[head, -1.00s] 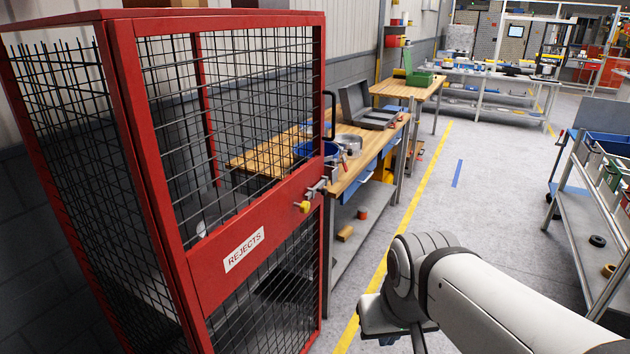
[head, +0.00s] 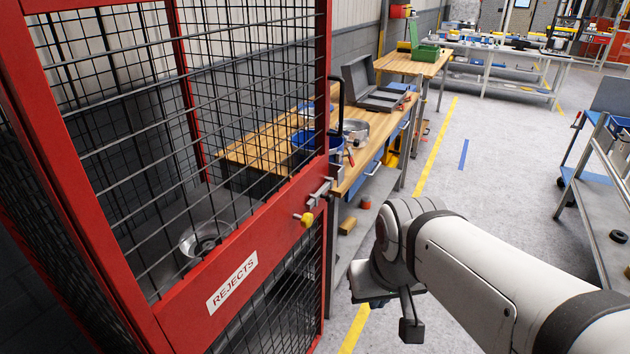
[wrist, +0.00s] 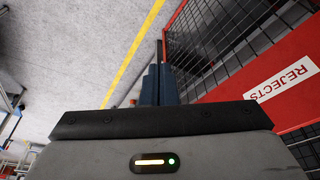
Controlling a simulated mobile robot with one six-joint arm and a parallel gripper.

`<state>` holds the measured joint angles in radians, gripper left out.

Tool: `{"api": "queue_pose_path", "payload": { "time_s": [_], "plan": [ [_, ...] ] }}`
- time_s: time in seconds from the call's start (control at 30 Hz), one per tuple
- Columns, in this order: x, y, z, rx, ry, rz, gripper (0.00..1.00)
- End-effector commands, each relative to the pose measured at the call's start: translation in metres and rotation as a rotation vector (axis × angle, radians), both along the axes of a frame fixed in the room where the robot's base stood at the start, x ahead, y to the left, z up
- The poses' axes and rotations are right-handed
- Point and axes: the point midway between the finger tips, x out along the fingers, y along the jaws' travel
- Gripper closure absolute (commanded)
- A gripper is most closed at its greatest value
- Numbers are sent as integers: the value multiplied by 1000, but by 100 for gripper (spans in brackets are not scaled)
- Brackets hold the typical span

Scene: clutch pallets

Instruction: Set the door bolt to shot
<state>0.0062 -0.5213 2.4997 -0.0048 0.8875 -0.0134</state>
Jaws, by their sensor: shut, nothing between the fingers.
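The door bolt (head: 319,193) sits at the right edge of the red cage door (head: 250,262), on its solid middle panel. In the wrist view my gripper (wrist: 159,72) shows blue-grey fingers shut together and empty. The bolt is not clearly visible in the wrist view.
A wooden workbench (head: 265,140) with a blue bowl and open case is behind the cage. Open floor (head: 480,165) lies to the right; a trolley (head: 595,200) is farther right.

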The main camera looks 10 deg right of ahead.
Motion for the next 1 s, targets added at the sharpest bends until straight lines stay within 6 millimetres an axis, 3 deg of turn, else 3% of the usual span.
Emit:
{"api": "queue_pose_path", "payload": {
  "time_s": [0.17,0.4,0.6,0.8,1.0],
  "plan": [
    [41,-7,-25,-86,-130,147,100],
    [145,-20,-59,-393,-485,555,100],
    [209,-8,-71,-689,-768,879,100],
    [237,8,-71,-909,-959,1064,100],
    [243,15,-67,-988,-1027,1118,100]
  ]
}}
